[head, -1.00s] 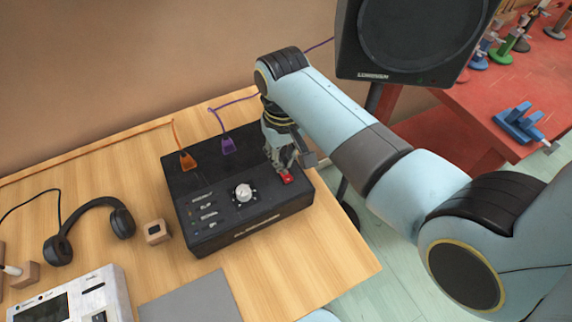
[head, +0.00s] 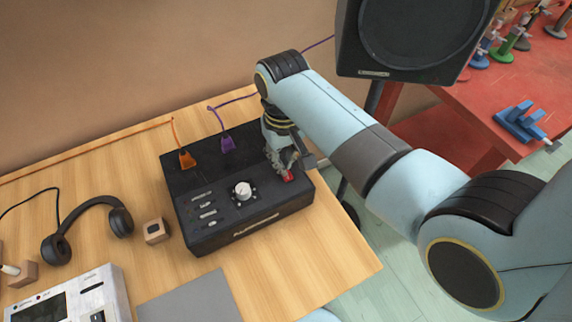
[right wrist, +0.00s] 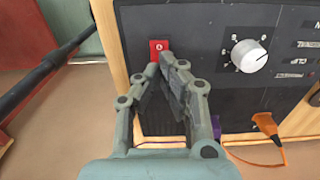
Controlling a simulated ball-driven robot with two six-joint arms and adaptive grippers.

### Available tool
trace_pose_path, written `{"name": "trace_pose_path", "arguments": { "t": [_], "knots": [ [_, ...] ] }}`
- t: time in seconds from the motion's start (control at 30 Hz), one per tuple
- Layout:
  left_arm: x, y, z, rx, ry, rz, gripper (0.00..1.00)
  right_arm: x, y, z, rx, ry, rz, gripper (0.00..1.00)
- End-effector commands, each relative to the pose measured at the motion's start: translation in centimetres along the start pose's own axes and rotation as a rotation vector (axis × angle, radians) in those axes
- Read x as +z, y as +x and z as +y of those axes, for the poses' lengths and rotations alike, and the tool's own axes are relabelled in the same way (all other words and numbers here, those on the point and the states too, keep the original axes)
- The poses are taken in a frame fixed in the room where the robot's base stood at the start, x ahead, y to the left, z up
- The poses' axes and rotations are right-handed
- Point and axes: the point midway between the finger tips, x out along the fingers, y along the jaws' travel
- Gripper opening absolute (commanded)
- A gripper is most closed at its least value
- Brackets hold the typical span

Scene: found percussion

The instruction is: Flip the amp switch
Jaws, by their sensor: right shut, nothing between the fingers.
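The amp is a black box (head: 200,184) on the wooden table, with a white knob (head: 243,190), small sliders and a red switch (head: 288,176) near its right edge. In the right wrist view the red switch (right wrist: 159,49) carries a small white mark, and the white knob (right wrist: 249,56) is beside it. My right gripper (head: 284,172) is shut and empty, its fingertips right at the red switch. In the right wrist view the closed fingertips (right wrist: 166,62) lie at the switch's lower edge; I cannot tell whether they touch. My left gripper is not in view.
Orange (head: 187,159) and purple (head: 227,143) plugs stand in the amp's back part. Headphones (head: 88,228), a small wooden block (head: 155,231) and a white device (head: 75,297) lie to the left. A large speaker (head: 415,38) stands at the back right.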

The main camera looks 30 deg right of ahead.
Motion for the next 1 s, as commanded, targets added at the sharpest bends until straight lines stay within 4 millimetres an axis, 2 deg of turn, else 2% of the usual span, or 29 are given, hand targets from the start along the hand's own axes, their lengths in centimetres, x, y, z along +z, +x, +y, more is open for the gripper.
{"name": "trace_pose_path", "arguments": {
  "t": [0.8, 1.0],
  "knots": [
    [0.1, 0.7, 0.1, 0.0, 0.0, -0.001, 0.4, 0.0, 1.3, 0.0, 0.0, 0.0, -0.001, 0.0],
    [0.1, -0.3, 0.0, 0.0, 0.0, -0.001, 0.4, 0.1, 0.4, 0.0, 0.0, 0.0, -0.001, 0.0]
  ]
}}
